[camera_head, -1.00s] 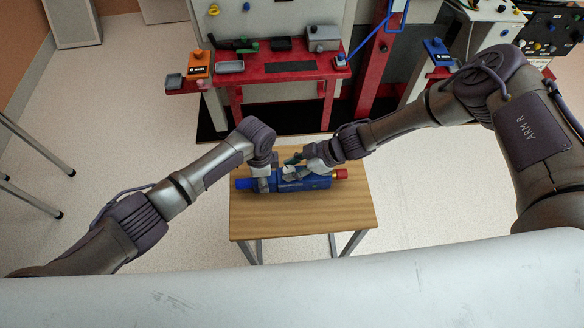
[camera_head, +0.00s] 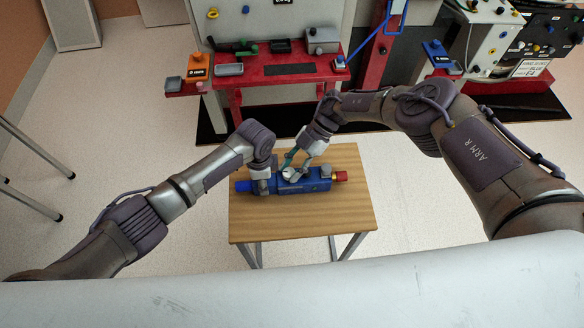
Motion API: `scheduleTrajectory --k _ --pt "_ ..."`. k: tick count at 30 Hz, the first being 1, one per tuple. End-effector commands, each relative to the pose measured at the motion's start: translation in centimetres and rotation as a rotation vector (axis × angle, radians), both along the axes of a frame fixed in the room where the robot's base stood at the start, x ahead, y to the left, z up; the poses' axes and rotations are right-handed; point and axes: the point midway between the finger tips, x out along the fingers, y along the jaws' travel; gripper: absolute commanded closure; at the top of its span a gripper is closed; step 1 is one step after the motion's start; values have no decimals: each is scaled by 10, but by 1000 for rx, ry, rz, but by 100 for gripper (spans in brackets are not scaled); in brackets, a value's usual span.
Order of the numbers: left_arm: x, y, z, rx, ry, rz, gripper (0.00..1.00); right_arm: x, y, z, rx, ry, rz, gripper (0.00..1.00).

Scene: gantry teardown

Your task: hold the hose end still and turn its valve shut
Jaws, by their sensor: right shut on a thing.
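The blue hose end (camera_head: 316,181) lies across the wooden table (camera_head: 335,217), with a red cap (camera_head: 340,176) at its right end. A round pale valve part (camera_head: 288,173) is on its top, with a teal lever (camera_head: 290,156) rising from it. My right gripper (camera_head: 294,164) comes down from behind and is shut on the teal lever. My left gripper (camera_head: 264,186) is at the left part of the hose end, its fingers against or around the blue body. The view is too small to tell how tightly they close.
Bare tabletop lies in front of the hose end. Behind the table stands a red bench (camera_head: 290,71) with an orange box (camera_head: 198,66), a grey tray (camera_head: 229,69) and a grey box (camera_head: 322,40). Metal legs (camera_head: 35,190) stand at the far left. Pale floor surrounds the table.

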Motion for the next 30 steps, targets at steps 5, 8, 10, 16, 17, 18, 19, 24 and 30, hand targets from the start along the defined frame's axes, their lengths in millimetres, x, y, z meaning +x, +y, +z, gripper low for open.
scheduleTrajectory --k 5,8,10,16,17,18,19,24,30 --pt "-1 -4 0 -8 2 -5 99 1 4 1 7 -3 54 98" --pt "-1 -4 0 -8 2 -5 99 1 3 1 5 -2 71 98" --pt "-2 -4 0 -8 2 -5 99 1 3 1 5 0 76 98" --pt "-2 -4 0 -8 2 -5 99 0 3 1 5 2 81 98" --pt "-2 -4 0 -8 2 -5 99 0 3 1 5 2 81 98" --pt "-2 -4 0 -8 2 -5 99 0 3 1 5 2 81 98" --pt "-2 -4 0 -8 2 -5 99 0 3 1 5 2 81 98" --pt "-2 -4 0 -8 2 -4 99 0 3 1 4 2 80 52" --pt "-1 -3 0 -6 2 -3 99 0 1 1 2 1 81 38"
